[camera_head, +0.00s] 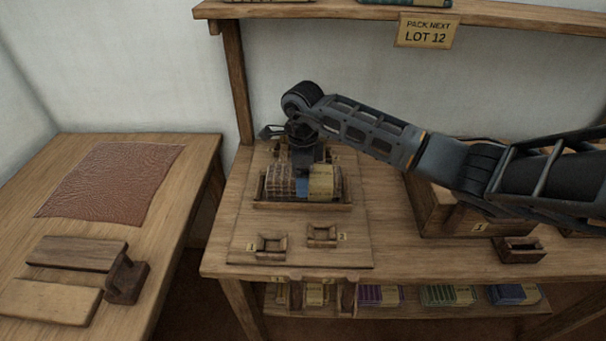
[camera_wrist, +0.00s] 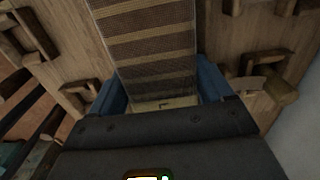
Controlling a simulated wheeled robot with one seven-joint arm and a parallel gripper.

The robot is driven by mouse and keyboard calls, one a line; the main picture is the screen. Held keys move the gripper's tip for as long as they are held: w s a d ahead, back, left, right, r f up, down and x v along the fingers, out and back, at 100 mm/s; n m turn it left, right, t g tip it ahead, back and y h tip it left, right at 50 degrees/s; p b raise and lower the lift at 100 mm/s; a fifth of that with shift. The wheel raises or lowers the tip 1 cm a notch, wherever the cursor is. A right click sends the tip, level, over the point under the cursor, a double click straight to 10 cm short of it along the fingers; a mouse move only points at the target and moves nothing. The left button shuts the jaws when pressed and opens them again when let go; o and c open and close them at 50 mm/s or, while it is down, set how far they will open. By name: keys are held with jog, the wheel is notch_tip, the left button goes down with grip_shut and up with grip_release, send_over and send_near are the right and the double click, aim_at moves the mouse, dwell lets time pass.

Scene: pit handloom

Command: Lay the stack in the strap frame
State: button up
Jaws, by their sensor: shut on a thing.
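The stack (camera_head: 279,180) is a bundle of folded cloth, brown with tan stripes at the left and cream at its right end. In the wrist view the striped stack (camera_wrist: 150,50) stretches away from my gripper between blue finger pads. My gripper (camera_head: 302,184) points down and is shut on the stack across its middle. A low wooden frame (camera_head: 302,206), which looks like the strap frame, lies directly below. The stack appears within or just above its rim; I cannot tell whether it touches the bottom. Straps are not clearly visible.
Two small wooden holders, one (camera_head: 271,246) and another (camera_head: 322,236), stand in front on the board. A wooden box (camera_head: 440,215) and small tray (camera_head: 520,249) are at right. The left table holds a brown leather sheet (camera_head: 110,182) and boards (camera_head: 78,252). A shelf post (camera_head: 238,80) rises behind.

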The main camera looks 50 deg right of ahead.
jog(key=shift+f, duration=0.15)
jog(key=o, duration=1)
jog(key=shift+o, duration=0.2)
notch_tip(320, 180, up, 12)
jog(key=b, duration=0.1)
jog(key=shift+r+b, duration=0.2)
jog(key=shift+b, duration=0.1)
